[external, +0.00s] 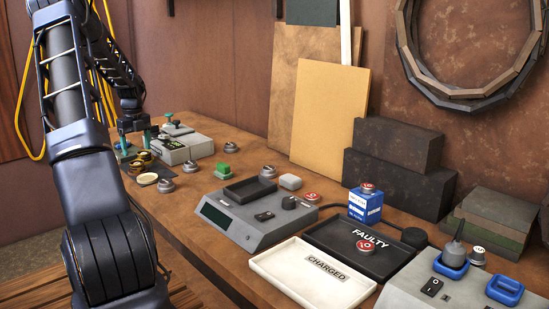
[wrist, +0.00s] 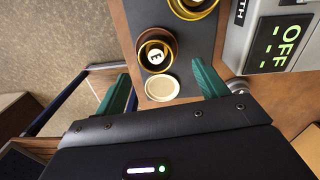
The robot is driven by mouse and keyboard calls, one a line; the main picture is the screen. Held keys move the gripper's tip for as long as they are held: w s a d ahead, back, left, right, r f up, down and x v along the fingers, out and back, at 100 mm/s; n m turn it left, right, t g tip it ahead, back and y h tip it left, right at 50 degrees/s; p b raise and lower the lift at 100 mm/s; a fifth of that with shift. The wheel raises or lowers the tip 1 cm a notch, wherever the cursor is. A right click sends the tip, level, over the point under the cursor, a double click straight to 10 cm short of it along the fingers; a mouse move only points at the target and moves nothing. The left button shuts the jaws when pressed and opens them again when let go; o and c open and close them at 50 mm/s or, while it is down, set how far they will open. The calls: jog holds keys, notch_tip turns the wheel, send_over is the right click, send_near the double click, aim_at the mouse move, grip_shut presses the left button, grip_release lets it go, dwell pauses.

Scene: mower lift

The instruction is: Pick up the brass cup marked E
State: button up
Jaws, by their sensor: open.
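The brass cup marked E (wrist: 144,56) shows in the wrist view as a round brass-rimmed cup with a white disc lettered E inside. It stands on a dark mat (wrist: 190,65). A cream round disc (wrist: 162,88) lies just below it in the picture. A second brass cup (wrist: 193,8) is cut by the top edge. My gripper (wrist: 163,84) is open, with its green fingers spread either side of the cream disc. The E cup is beyond the fingertips, apart from them. In the external view my gripper (external: 137,135) is over the far-left bench end, near small brass cups (external: 146,158); the letter cannot be read there.
A grey device reading OFF (wrist: 282,42) stands close right of the mat in the wrist view. In the external view, a grey meter box (external: 245,222), a white CHARGED tray (external: 290,285) and a black FAULTY tray (external: 335,250) stand along the bench.

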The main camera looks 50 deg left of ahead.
aim_at(137, 163)
jog(key=shift+s+f, duration=0.2)
jog(key=shift+f, duration=1.4)
jog(key=shift+s+f, duration=0.15)
jog(key=shift+f, duration=1.4)
jog(key=shift+a, duration=0.1)
jog(key=c, duration=1)
